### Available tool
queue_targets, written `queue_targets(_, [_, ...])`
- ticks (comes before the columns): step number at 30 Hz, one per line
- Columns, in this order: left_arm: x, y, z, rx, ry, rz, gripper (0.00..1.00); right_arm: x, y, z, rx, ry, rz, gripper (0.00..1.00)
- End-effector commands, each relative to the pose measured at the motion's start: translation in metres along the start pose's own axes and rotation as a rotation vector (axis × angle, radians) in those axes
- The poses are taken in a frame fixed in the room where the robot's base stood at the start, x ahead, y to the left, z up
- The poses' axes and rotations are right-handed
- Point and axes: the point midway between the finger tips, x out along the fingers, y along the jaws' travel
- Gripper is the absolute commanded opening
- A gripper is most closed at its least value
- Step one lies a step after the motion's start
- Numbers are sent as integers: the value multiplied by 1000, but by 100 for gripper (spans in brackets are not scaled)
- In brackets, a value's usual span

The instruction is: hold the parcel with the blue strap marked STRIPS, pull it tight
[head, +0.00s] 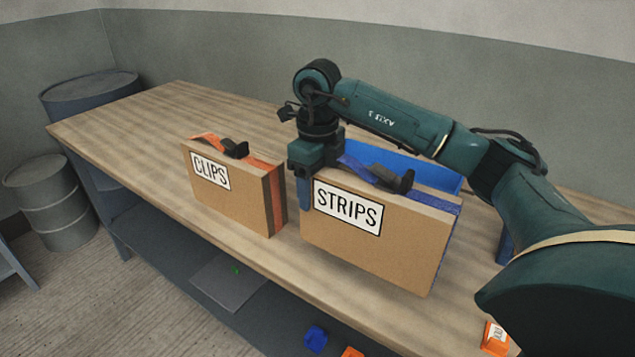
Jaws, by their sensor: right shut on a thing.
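The STRIPS parcel (370,255) is a brown box standing upright on the wooden bench, with a white label on its front. Its blue strap (357,168) runs along the top and down the right end. A black buckle (398,181) sits on the strap at the top. My right gripper (313,182) is at the parcel's top left corner, shut on it, with one blue finger in front of the face. The other finger is hidden behind. My left gripper is out of view.
The CLIPS parcel (225,195) with an orange strap stands close to the left. A blue item (420,172) lies behind the STRIPS parcel. The bench (130,130) is clear at the far left. Small blue (315,338) and orange (495,340) pieces lie near the lower edge.

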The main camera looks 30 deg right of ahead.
Motion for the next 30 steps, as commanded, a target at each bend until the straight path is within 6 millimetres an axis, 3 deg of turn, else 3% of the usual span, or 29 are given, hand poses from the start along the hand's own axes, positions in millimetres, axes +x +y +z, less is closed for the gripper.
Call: queue_targets(30, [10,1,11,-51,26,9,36,40,0,0,0,0,0,23])
